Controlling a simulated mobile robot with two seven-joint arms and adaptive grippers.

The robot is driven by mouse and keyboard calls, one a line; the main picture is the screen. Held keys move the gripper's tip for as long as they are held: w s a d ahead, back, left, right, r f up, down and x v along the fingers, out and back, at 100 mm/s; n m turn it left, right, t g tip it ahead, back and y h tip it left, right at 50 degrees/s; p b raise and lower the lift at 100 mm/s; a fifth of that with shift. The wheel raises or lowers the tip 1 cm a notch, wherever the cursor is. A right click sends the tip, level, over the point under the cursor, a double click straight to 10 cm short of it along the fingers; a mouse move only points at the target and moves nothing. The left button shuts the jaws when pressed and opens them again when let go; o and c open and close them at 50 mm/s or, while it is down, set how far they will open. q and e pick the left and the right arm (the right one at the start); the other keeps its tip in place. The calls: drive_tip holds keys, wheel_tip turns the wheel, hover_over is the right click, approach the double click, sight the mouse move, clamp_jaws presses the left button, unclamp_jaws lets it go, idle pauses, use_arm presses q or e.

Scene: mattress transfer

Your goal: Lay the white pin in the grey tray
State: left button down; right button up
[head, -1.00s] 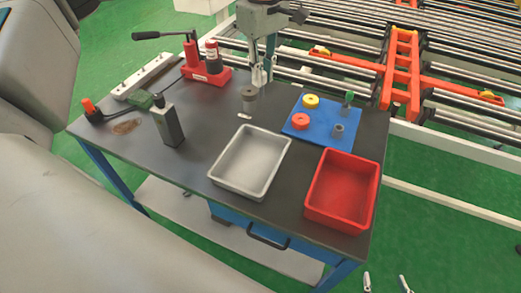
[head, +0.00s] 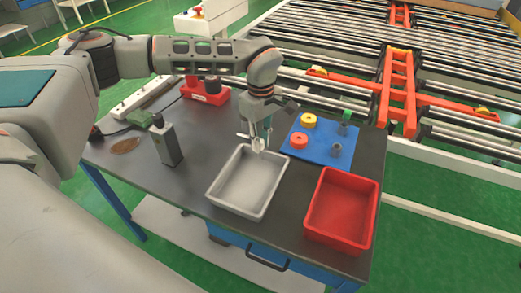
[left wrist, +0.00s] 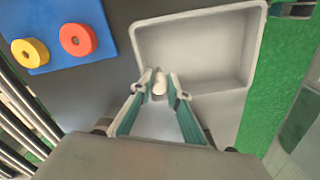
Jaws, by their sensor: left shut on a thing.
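The white pin (left wrist: 159,82) is between the fingertips of my left gripper (left wrist: 158,90) in the left wrist view. The gripper is shut on it. In the head view my left gripper (head: 258,143) points down at the back edge of the grey tray (head: 245,182). The pin is hard to make out there. In the left wrist view the grey tray (left wrist: 200,45) lies under and beyond the fingertips, and its floor is empty. I cannot tell the pin's height above the tray. My right gripper is out of view.
A red tray (head: 342,208) stands right of the grey one. A blue board (head: 318,150) with yellow and red rings lies behind them. A dark grey block (head: 165,143) stands left on the table. A red tool (head: 205,92) is at the back.

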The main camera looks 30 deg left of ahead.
use_arm(q)
wheel_tip(320, 180, down, 4)
drive_tip(key=shift+r, duration=0.2)
drive_tip(key=shift+f, duration=0.1)
drive_tip(key=c, duration=1.9)
unclamp_jaws()
drive_tip(key=shift+f, duration=0.1)
drive_tip(key=shift+r, duration=0.4)
wheel_tip(320, 180, up, 12)
drive_tip(key=shift+f, duration=0.25)
